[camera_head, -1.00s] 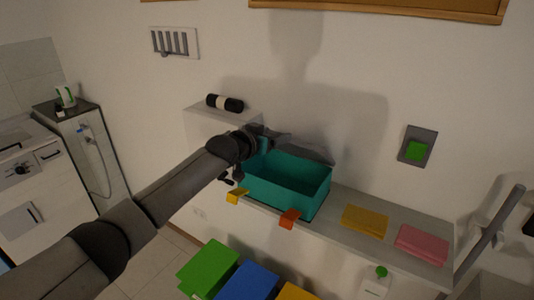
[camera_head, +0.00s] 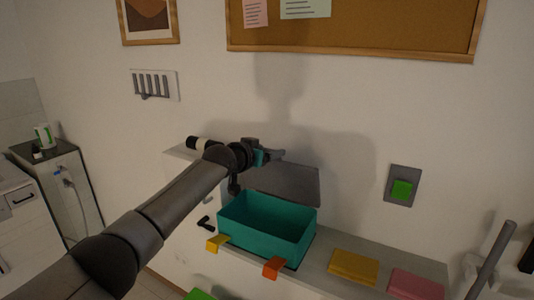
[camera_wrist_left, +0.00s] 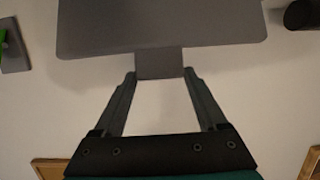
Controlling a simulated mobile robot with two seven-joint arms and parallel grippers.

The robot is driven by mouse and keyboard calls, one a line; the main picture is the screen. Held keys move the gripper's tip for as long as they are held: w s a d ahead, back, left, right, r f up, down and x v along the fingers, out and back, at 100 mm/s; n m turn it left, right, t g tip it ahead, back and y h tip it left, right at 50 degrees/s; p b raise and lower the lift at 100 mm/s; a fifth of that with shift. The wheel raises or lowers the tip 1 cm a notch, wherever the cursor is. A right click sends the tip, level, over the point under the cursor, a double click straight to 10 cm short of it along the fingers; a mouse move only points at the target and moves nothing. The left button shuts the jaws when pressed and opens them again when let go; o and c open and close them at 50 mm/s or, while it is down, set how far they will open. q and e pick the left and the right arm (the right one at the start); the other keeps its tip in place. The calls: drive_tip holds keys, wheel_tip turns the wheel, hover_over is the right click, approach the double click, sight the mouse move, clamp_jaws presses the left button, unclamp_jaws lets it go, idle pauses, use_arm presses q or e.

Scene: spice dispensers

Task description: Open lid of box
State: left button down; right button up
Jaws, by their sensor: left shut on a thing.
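The teal box (camera_head: 267,228) stands on the shelf with its inside showing. Its grey lid (camera_head: 287,184) is swung up at the back and stands raised, away from the opening. My left gripper (camera_head: 273,156) is at the lid's upper left edge, above the back of the box. In the left wrist view the fingers (camera_wrist_left: 160,74) are shut on the small tab (camera_wrist_left: 158,62) that sticks out from the edge of the lid (camera_wrist_left: 160,27). My right gripper is not in view.
Yellow (camera_head: 217,242) and orange (camera_head: 273,268) clips sit on the box's front side. Yellow (camera_head: 354,267) and pink (camera_head: 416,285) blocks lie to its right. A black and white roll (camera_head: 197,143) is behind my left arm. A green button (camera_head: 402,189) is on the wall.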

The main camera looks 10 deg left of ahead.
use_arm(q)
drive_tip(key=shift+r, duration=0.65)
drive_tip(key=shift+c, duration=1.5)
unclamp_jaws()
drive_tip(key=shift+o, duration=1.4)
drive_tip(key=shift+f, duration=0.3)
drive_tip(key=shift+s, duration=0.1)
drive_tip(key=shift+b+v, duration=0.55)
drive_tip(key=shift+v, duration=7)
